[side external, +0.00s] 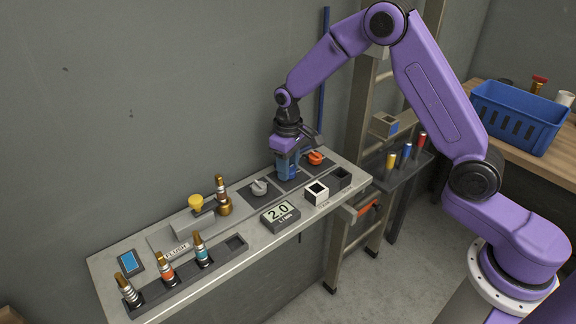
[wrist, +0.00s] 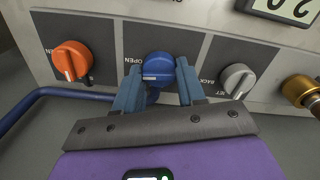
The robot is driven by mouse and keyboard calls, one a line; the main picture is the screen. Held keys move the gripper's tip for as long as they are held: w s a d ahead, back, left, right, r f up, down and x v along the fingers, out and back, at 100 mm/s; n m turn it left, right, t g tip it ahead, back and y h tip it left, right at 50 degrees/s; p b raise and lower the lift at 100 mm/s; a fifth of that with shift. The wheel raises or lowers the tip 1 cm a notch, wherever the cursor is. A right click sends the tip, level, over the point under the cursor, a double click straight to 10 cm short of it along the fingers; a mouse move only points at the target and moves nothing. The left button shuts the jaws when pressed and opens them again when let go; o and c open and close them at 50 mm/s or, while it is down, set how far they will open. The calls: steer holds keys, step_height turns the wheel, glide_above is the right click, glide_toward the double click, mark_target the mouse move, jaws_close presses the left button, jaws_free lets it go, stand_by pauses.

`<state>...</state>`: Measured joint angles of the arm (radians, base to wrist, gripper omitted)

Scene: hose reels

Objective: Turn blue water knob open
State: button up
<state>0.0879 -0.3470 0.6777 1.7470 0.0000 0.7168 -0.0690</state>
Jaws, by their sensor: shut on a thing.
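The blue water knob (wrist: 158,68) sits on a dark plate on the panel, with the word OPEN printed at its upper left in the wrist view. A light pointer line shows on its face, lying roughly level. My gripper (wrist: 157,88) has its two blue fingers on either side of the knob and is shut on it. In the side external view my gripper (side external: 288,167) points down onto the panel between the grey and orange knobs, and it hides the blue knob there.
An orange knob (wrist: 72,61) and a grey knob (wrist: 237,80) flank the blue one. A blue hose or pipe (wrist: 60,93) runs behind my gripper.

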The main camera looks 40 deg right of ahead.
steer(key=shift+m, duration=0.7)
steer(key=o, duration=1.1)
steer(key=shift+c, duration=0.2)
step_height(320, 180, up, 18)
steer(key=shift+f, duration=0.25)
